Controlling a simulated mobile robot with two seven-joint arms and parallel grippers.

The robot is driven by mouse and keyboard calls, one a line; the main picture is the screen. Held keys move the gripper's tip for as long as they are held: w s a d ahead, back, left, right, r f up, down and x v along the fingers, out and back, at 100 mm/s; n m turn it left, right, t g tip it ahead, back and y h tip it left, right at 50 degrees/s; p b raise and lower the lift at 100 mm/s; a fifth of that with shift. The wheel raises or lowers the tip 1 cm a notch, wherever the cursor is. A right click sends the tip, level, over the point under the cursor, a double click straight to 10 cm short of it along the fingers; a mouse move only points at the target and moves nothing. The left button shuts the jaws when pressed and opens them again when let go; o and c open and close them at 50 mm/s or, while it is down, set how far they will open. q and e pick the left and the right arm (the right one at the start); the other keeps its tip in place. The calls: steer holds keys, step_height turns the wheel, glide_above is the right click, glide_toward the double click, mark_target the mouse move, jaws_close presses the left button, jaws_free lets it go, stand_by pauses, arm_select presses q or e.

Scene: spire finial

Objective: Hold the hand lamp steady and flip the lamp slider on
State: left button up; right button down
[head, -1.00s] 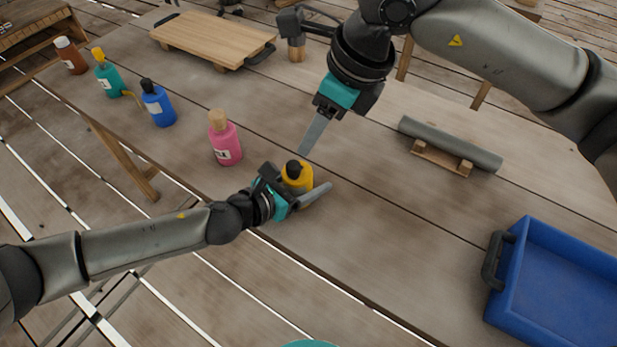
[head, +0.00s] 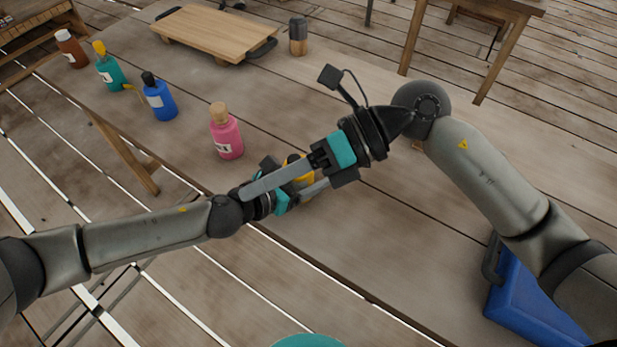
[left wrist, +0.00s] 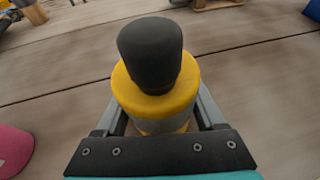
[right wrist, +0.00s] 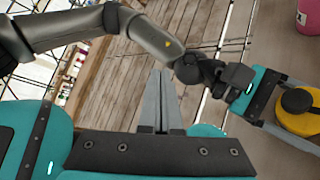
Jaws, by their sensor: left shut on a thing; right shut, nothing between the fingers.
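The hand lamp (head: 305,173) is a yellow body with a dark grey top, upright at the near edge of the table. In the left wrist view the lamp (left wrist: 152,96) stands between the fingers of my left gripper (left wrist: 160,122), which is shut on it. The lamp also shows in the right wrist view (right wrist: 300,120). I cannot make out its slider. My right gripper (head: 246,194) is shut and empty. In the head view its fingers cross over the lamp's near side and point left, over my left wrist, partly hiding lamp and left gripper.
A pink bottle (head: 227,138) stands close to the lamp. Blue (head: 160,102), teal (head: 113,74) and brown (head: 71,50) bottles stand farther left. A wooden board (head: 212,33) and a dark-topped cylinder (head: 298,38) are at the back. A blue tray (head: 530,300) is at right.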

steer(key=s+d+f+m+t, duration=0.3)
steer(key=d+f+m+t, duration=0.7)
steer(key=d+m+t, duration=0.4)
steer(key=m, duration=0.4)
steer(key=shift+s+d+y, duration=0.15)
steer(key=shift+y, duration=0.25)
steer(key=shift+r, duration=0.1)
